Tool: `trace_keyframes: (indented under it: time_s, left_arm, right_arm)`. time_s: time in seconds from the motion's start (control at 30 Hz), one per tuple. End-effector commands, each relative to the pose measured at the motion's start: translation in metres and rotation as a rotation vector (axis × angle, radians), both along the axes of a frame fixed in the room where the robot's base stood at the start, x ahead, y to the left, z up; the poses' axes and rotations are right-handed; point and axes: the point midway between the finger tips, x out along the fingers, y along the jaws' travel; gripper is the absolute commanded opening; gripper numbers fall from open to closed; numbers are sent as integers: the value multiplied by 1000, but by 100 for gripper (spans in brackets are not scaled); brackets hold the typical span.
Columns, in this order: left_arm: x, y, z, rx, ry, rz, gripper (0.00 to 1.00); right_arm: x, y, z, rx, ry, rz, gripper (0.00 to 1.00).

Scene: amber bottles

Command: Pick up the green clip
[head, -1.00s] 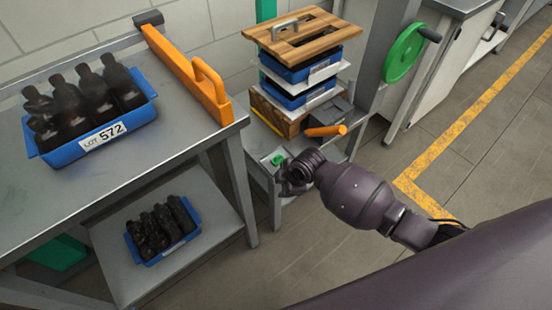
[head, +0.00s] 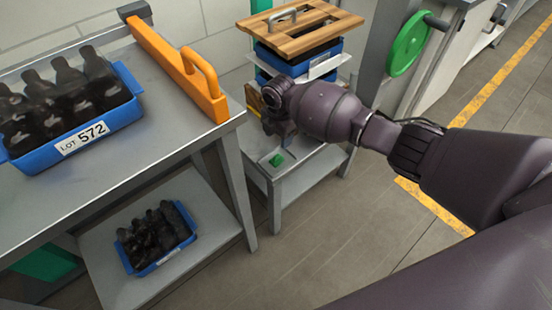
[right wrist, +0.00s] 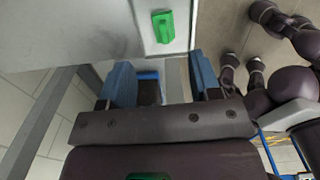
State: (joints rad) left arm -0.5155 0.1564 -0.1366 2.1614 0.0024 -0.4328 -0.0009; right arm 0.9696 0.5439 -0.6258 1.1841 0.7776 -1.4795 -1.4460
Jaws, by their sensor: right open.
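The green clip (head: 277,160) lies on the grey top of a low side table (head: 318,172). It also shows in the right wrist view (right wrist: 163,27), near the top edge and beyond my fingers. My right gripper (head: 284,128) is in the air over the low table, just behind the clip in the head view and apart from it. In the right wrist view its two blue fingers (right wrist: 162,84) are spread with nothing held between them. My forearm and wrist hide much of the table's back part. My left gripper does not show.
A wooden lid with a handle (head: 300,35) tops a stack of blue crates behind my wrist. A blue crate of dark bottles, marked LOT 572 (head: 84,137), stands on the left bench; another crate (head: 155,262) is below. An orange handled bar (head: 172,62) edges the bench.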

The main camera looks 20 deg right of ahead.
Motion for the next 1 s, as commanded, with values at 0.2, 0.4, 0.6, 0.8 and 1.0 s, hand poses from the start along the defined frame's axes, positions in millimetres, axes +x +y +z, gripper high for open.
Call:
trace_keyframes:
  time_s: [0.2, 0.4, 0.6, 0.8, 1.0]
  left_arm:
    - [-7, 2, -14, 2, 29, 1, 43]
    - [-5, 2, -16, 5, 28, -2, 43]
    - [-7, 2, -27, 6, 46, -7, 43]
    - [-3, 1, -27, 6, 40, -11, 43]
    - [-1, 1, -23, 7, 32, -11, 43]
  right_arm:
    - [-2, 0, -36, -1, 6, -1, 57]
    - [-2, 0, -44, 0, 2, -1, 57]
    - [-5, 0, -74, 2, 8, -1, 57]
    - [-4, 0, -90, 1, 4, -1, 57]
    - [-3, 0, -86, 1, -2, -1, 57]
